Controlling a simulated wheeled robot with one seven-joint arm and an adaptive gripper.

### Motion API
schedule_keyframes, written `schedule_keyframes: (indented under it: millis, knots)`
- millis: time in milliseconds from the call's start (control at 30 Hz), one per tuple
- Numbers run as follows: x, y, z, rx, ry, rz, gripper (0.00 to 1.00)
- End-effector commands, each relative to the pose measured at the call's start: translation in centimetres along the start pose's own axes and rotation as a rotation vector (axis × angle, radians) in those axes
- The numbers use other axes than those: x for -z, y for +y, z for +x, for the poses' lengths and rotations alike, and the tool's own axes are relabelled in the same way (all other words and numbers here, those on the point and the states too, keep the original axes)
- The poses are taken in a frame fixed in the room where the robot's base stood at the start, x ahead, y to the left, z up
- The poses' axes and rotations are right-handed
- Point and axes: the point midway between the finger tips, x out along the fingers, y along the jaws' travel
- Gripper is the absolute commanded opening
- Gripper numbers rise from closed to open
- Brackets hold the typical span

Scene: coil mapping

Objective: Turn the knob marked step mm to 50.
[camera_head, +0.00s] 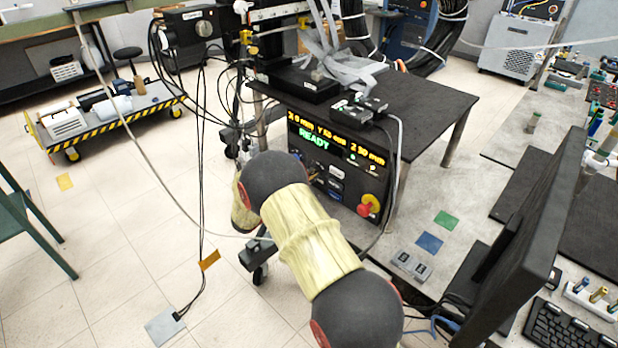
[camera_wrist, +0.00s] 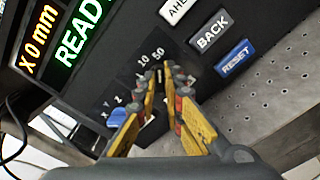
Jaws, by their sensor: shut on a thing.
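The control panel (camera_wrist: 98,85) fills the upper left of the wrist view, with marks 1, 10 and 50 in an arc on it. My gripper (camera_wrist: 161,78) is shut on the step knob just below these marks, its yellow fingers on either side. The fingers hide most of the step knob, and I cannot tell which mark it points to. A blue knob (camera_wrist: 117,117) sits to the left, beside the marks X, Y, Z. In the head view the panel (camera_head: 340,172) shows READY, and my arm hides much of its lower left.
A red stop button (camera_head: 366,208) is at the panel's lower right. A black monitor (camera_head: 525,240) stands at the right. Cables hang left of the panel.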

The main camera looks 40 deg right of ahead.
Motion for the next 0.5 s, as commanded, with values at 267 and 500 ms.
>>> schedule_keyframes:
  millis: [267, 500]
  knots:
    - [0.04, -0.01, -0.03, 0.0, 0.001, 0.002, 0.0]
    - [0.03, -0.01, -0.02, 0.0, 0.001, 0.001, 0.22]
